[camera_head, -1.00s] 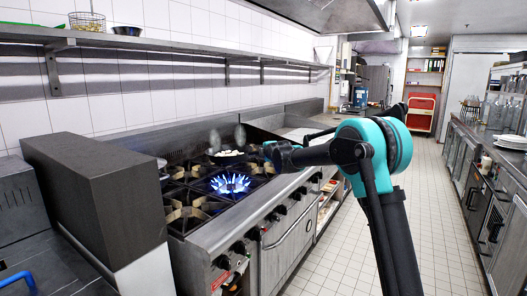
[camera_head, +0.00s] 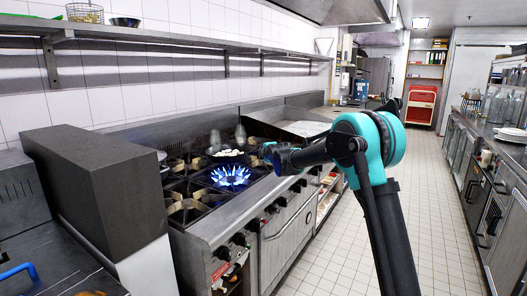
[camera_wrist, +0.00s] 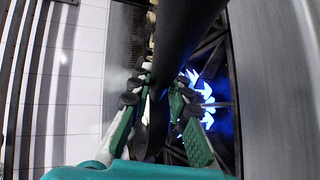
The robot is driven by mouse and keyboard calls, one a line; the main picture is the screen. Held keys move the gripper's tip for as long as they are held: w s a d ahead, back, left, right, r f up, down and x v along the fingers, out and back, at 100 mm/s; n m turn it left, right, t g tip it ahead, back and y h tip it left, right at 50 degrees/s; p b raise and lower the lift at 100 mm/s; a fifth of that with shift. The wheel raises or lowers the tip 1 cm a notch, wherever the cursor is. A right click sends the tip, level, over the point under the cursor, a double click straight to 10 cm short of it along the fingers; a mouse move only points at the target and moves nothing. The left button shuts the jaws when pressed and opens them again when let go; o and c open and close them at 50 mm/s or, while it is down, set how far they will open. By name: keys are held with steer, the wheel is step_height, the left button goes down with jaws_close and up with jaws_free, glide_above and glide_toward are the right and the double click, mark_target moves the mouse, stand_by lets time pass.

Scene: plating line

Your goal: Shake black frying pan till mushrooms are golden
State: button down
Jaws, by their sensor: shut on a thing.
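The black frying pan (camera_head: 226,161) is over the back part of the stove, behind the lit burner in the head view. Pale mushroom pieces (camera_head: 229,153) lie in it; their colour looks whitish, too small to judge browning. My gripper (camera_head: 268,151) is at the pan's right side. In the wrist view my gripper (camera_wrist: 158,93) is shut on the pan's dark handle (camera_wrist: 186,30), which runs up between the green-backed fingers. Whether the pan touches the grate is hard to tell. The wrist view does not show the pan's contents clearly.
The blue-flamed burner (camera_head: 231,175) is lit just in front of the pan. Black stove grates (camera_head: 192,188) surround it. A tall grey block (camera_head: 95,190) stands left of the stove, and a flat griddle (camera_head: 303,129) lies beyond. Two faint steam puffs hang over the pan. The aisle is clear.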

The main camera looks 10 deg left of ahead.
steer(key=shift+f, duration=4.45)
stand_by(3.5)
